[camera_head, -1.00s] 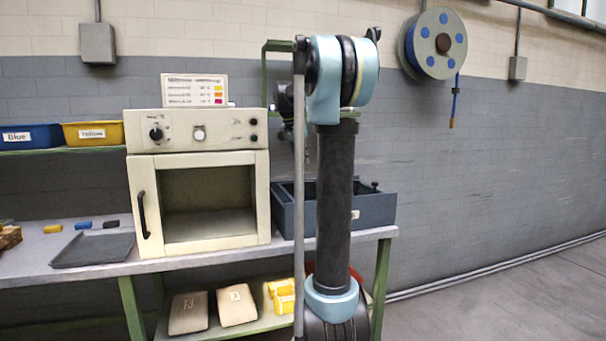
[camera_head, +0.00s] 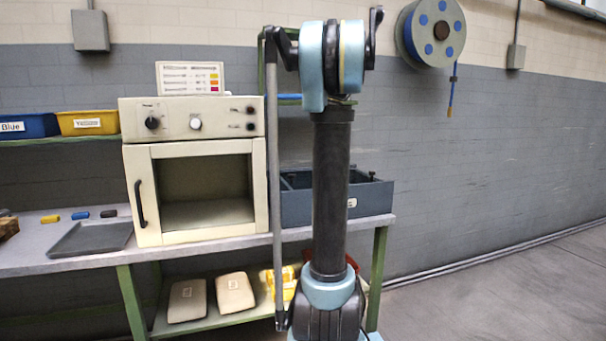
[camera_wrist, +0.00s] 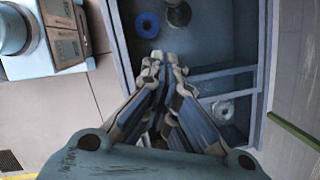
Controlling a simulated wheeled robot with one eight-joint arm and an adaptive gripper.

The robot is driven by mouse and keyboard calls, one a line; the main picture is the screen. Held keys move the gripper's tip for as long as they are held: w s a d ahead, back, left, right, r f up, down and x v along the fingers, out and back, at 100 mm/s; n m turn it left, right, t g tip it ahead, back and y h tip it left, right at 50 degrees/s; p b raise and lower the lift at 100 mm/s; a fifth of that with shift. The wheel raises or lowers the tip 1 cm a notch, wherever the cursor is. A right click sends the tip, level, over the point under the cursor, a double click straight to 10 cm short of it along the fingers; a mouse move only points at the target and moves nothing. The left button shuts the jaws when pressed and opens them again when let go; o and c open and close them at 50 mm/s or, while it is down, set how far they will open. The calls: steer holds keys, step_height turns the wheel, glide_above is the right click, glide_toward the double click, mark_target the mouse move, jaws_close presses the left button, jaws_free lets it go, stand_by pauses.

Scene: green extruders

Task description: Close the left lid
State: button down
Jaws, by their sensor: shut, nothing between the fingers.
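A dark blue-grey box (camera_head: 296,207) stands on the bench to the right of the oven, partly hidden by my arm. In the wrist view I look down into the open box (camera_wrist: 121,62), which has inner dividers (camera_wrist: 222,73). A blue ring (camera_wrist: 147,24) lies in its upper part and a pale ring (camera_wrist: 223,109) in a lower compartment. I cannot make out a left lid for certain in either view. My gripper (camera_wrist: 163,60) is shut and empty, with its fingertips over the box; contact cannot be told. In the head view it is hidden behind my arm.
A cream oven (camera_head: 195,160) with a handled door stands left of the box. A dark tray (camera_head: 92,239) and small coloured blocks lie farther left on the bench (camera_head: 40,262). Blue (camera_head: 28,125) and yellow (camera_head: 89,122) bins sit on a shelf. The floor at right is clear.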

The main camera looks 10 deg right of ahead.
glide_toward(300, 184)
steer(key=shift+m+y, duration=0.4)
steer(key=d+f, duration=0.3)
steer(key=shift+s+f, duration=0.25)
steer(key=shift+f, duration=0.05)
steer(key=shift+w+a+f, duration=0.15)
steer(key=shift+w+a, duration=0.05)
steer(key=shift+a, duration=0.35)
steer(key=shift+w+a+f, duration=0.1)
steer(key=shift+w+a, duration=0.1)
steer(key=shift+a, duration=0.3)
steer(key=shift+w+a+f, duration=0.15)
steer(key=shift+w+a, duration=0.25)
steer(key=shift+a, duration=0.45)
